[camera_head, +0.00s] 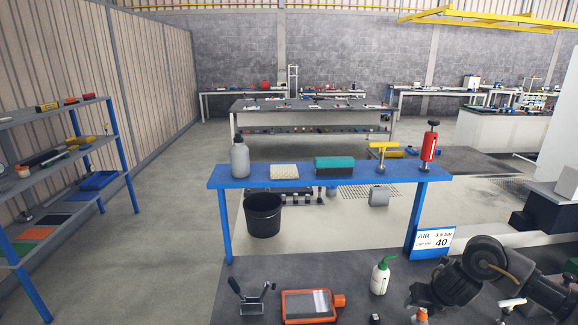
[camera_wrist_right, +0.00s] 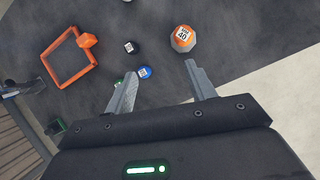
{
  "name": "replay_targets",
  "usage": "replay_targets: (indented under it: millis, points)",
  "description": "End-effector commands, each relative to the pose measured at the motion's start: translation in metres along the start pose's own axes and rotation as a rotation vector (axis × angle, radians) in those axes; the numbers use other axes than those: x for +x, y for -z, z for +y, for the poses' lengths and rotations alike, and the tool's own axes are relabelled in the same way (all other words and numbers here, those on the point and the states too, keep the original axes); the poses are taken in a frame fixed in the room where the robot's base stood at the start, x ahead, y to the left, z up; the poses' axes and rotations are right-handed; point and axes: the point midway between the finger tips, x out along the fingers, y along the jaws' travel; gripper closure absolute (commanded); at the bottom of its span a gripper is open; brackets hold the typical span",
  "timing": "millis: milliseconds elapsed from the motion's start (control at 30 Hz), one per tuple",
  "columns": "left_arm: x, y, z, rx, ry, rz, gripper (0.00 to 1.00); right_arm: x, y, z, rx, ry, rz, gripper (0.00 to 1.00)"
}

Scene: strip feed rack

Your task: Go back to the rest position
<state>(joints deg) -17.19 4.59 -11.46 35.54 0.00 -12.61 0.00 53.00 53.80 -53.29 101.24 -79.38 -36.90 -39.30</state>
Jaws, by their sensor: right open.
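My right arm shows at the lower right of the head view, dark and bent above the grey table. Its gripper shows clearly in the right wrist view (camera_wrist_right: 162,82). The two grey fingers are apart with nothing between them. My left gripper is not in view.
An orange-framed device (camera_head: 308,304), a metal piece with a black handle (camera_head: 252,299) and a white bottle with a green top (camera_head: 380,276) are on the near table. A blue shelf (camera_head: 300,183) with several items stands behind. A blue-legged rack (camera_head: 122,160) is at left.

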Motion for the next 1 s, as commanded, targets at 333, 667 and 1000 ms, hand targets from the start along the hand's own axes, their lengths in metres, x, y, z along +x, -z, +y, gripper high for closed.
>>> replay_targets:
  millis: [333,667,1000]
  points:
    - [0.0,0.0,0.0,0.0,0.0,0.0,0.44,0.019,0.137,0.179,0.71,-0.413,-0.001,0.45]
    - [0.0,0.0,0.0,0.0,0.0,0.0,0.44,-0.013,0.237,0.149,1.81,-0.309,0.116,0.45]
    - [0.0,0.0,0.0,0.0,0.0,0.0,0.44,-0.034,0.318,0.078,2.437,0.01,0.114,0.45]
